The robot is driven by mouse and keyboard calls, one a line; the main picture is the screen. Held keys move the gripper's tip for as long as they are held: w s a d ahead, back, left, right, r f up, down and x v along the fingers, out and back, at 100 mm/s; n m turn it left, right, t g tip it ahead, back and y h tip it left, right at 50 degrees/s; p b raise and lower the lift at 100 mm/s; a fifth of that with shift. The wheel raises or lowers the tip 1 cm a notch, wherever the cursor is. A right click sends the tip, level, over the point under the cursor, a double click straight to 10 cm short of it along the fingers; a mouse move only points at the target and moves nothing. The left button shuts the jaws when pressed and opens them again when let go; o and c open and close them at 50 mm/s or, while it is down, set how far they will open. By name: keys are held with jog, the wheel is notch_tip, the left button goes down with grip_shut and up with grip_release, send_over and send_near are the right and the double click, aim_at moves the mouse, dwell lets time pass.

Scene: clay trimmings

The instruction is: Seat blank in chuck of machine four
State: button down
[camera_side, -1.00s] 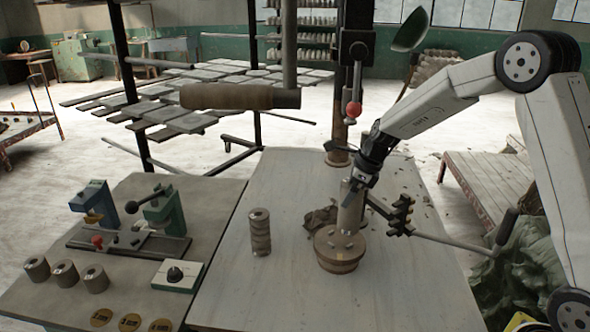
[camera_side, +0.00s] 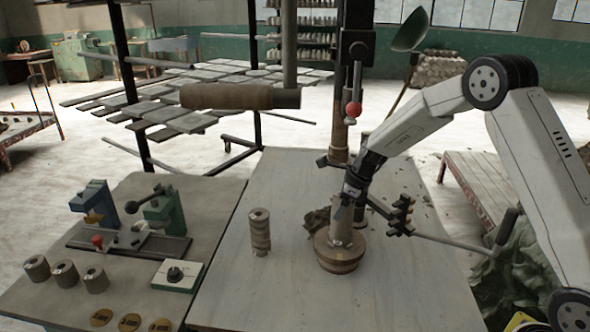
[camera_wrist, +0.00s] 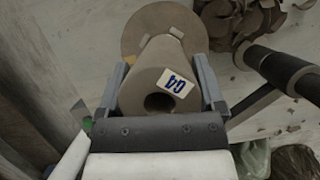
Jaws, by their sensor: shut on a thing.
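The blank (camera_side: 341,231) is a grey-brown clay cylinder, upright over the round brown chuck (camera_side: 338,262). In the wrist view the blank (camera_wrist: 150,82) shows a dark hole in its near end and a white label with blue characters, seemingly G4. My gripper (camera_side: 346,206) is shut on the blank, one finger on each side. In the wrist view the chuck (camera_wrist: 140,30) is a disc behind the blank, with small pale jaw pieces beside it. The blank's lower end meets the chuck's top in the side view; I cannot tell how deep it sits.
A black tool post (camera_side: 402,215) with a long handle is close on the right. The left bench holds clamps, a knob box (camera_side: 178,275) and several short cylinders.

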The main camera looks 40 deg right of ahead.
jog(key=shift+f, duration=0.3)
jog(key=shift+f, duration=0.1)
grip_release()
jog(key=shift+f, duration=0.1)
jog(key=shift+v, duration=3.95)
